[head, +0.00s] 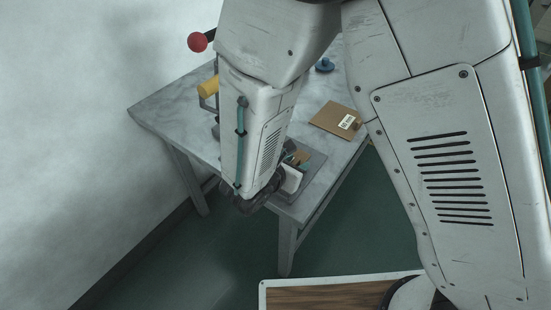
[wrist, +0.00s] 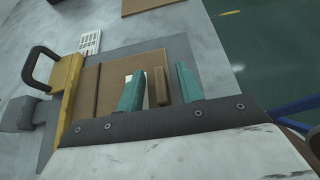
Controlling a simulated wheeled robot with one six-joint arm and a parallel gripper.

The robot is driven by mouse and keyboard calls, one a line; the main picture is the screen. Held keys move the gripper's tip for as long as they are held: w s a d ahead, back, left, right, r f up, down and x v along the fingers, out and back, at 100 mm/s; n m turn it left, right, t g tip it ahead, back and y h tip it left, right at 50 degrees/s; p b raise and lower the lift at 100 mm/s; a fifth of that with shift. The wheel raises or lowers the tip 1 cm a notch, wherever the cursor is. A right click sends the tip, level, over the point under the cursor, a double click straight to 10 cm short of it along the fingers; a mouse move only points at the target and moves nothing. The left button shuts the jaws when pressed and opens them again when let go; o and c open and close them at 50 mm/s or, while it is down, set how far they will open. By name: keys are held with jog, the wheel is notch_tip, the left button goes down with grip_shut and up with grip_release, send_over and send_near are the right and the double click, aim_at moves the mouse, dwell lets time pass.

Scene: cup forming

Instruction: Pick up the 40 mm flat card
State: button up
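A brown flat card (head: 333,116) with a white printed label lies on the marble table; the print is too small to read for sure. A plain brown board, which may be the same card, shows at the top edge of the wrist view (wrist: 146,5). My gripper (wrist: 160,90) is open, its two teal fingers apart, above a brown panel (wrist: 90,92) on a grey plate. A narrow brown upright piece (wrist: 160,86) shows between the fingers, with gaps on both sides. In the head view, my arm hides most of the gripper.
The grey plate (wrist: 183,50) belongs to a fixture with a yellow bar (wrist: 66,98) and black handle (wrist: 38,66). A white printed tag (wrist: 90,42) lies beside it. A blue knob-like object (head: 324,66) stands at the table's back. A red ball (head: 197,42) shows at left.

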grip_shut()
jog(key=shift+r, duration=0.1)
